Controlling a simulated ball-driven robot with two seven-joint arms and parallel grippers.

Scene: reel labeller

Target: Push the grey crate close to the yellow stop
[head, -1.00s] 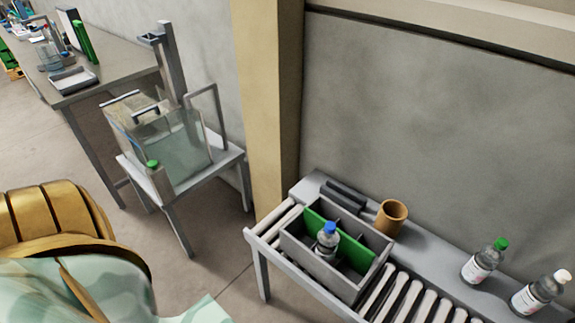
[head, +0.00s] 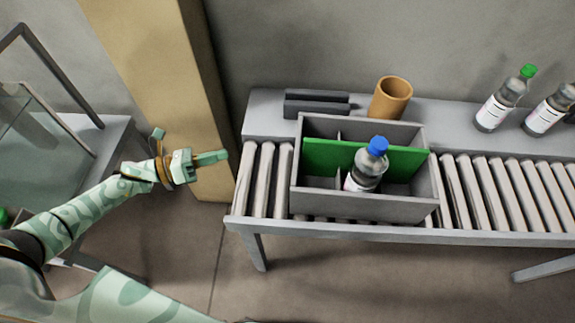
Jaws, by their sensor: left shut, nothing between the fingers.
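The grey crate (head: 365,207) sits on the roller conveyor (head: 480,200), near its left end. A green divider (head: 320,157) stands upright in it, and a bottle with a blue cap (head: 375,160) stands in the front part. My left gripper (head: 218,157) is shut and empty, just left of the conveyor's left end and apart from the crate. Bare rollers lie between the gripper and the crate. I cannot make out a yellow stop in the head view. My right gripper is not in view.
Behind the rollers, a grey ledge (head: 440,123) holds dark blocks (head: 316,103), an orange-brown cup (head: 391,98) and two labelled bottles, one green-capped (head: 505,100). A tan pillar (head: 150,60) rises behind my gripper. Bare rollers run right of the crate.

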